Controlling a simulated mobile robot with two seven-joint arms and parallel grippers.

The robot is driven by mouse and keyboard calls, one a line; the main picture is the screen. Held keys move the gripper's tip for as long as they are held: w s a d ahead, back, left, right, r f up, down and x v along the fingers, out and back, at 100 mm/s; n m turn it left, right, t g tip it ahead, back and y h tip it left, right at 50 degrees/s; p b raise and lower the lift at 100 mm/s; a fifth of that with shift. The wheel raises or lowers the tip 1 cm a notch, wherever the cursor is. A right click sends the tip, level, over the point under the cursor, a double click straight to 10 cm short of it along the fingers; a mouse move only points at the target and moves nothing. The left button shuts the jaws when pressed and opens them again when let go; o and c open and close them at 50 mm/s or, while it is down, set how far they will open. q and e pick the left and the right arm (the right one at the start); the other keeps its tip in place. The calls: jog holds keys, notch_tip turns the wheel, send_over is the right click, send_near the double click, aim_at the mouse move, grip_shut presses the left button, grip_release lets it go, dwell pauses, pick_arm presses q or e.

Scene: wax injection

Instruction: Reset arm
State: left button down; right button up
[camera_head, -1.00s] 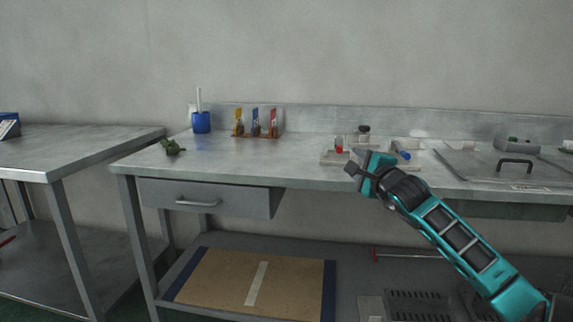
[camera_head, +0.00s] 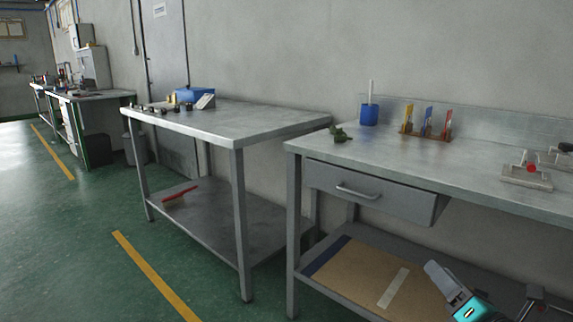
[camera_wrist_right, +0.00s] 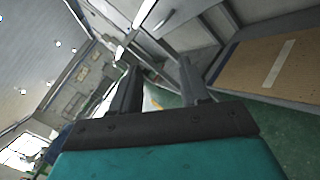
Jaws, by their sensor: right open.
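My right gripper is low at the bottom edge of the head view, a grey and teal part (camera_head: 456,292) in front of the lower shelf. In the right wrist view its two dark fingers (camera_wrist_right: 158,82) stand apart with nothing between them, so it is open and empty. The wrist view is tilted and shows the floor and a bench drawer beyond the fingers. The gripper is below the worktop and apart from the objects on it. My left gripper is in neither view.
The right metal bench (camera_head: 400,152) carries a blue cup (camera_head: 369,114), a tool rack (camera_head: 427,136), a green item (camera_head: 339,134) and a light fixture (camera_head: 526,178). A drawer (camera_head: 370,192) hangs under it. Another table (camera_head: 240,125) stands left. Green floor (camera_head: 60,220) is open at left.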

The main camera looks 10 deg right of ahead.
jog(key=s+a+f+m+g+y, duration=0.1)
jog(key=s+a+f+m+g, duration=0.45)
jog(key=a+m, duration=0.7)
jog(key=s+a+f+m+g+y, duration=0.1)
jog(key=s+a+f+m+g, duration=0.2)
jog(key=s+a+f+m, duration=0.7)
pick_arm(q)
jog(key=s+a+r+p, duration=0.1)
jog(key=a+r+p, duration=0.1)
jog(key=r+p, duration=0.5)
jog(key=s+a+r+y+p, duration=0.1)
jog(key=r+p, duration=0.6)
jog(key=p, duration=0.7)
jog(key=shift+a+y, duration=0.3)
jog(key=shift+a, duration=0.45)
pick_arm(e)
jog(key=d+r+m+h, duration=0.1)
jog(key=d+r+m, duration=0.2)
jog(key=r, duration=1)
jog(key=shift+w+r+m, duration=0.2)
jog(key=shift+w+m, duration=0.1)
jog(key=shift+m, duration=0.25)
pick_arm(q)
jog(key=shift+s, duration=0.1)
pick_arm(e)
jog(key=shift+f, duration=0.1)
